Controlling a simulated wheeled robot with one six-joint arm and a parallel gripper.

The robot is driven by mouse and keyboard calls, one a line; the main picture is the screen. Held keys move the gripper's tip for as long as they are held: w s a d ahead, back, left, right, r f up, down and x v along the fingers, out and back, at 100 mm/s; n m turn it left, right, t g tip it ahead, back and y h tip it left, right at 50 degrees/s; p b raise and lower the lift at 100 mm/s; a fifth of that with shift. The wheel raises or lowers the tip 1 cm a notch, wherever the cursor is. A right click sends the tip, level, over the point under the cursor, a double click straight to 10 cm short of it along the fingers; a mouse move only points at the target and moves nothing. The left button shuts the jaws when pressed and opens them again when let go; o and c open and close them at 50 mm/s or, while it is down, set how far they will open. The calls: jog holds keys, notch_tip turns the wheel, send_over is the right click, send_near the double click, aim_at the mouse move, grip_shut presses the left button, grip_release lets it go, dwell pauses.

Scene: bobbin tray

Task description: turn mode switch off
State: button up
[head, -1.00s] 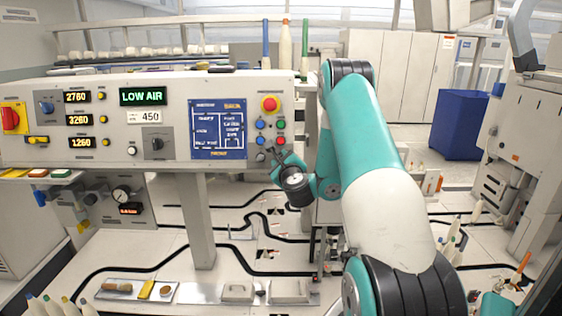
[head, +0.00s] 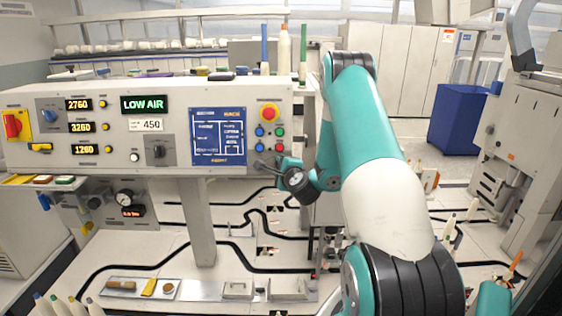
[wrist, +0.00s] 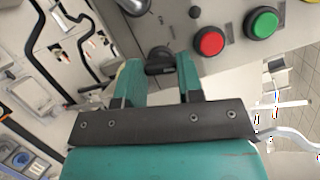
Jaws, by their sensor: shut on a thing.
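A black switch knob (wrist: 161,61), which I take to be the mode switch, sits on the grey panel face below the red button. In the wrist view it lies between the two teal fingers of my gripper (wrist: 160,72), which are shut on it. In the head view my gripper (head: 280,163) is at the lower right corner of the control panel (head: 235,98), just under the buttons. There the gripper largely hides the knob, and its exact angle is hard to read.
A red button (wrist: 209,41) and a green button (wrist: 262,22) are close beside the fingers. A large red stop button (head: 269,113) and a blue diagram plate (head: 218,136) are on the same panel. A black selector (head: 157,151) is further left.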

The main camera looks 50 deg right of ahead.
jog(key=shift+a+r+n+g+y+p, duration=0.15)
jog(key=shift+n+g+y+p, duration=0.15)
jog(key=shift+n+p, duration=0.7)
jog(key=shift+n, duration=0.3)
jog(key=o, duration=0.9)
jog(key=shift+o, duration=0.2)
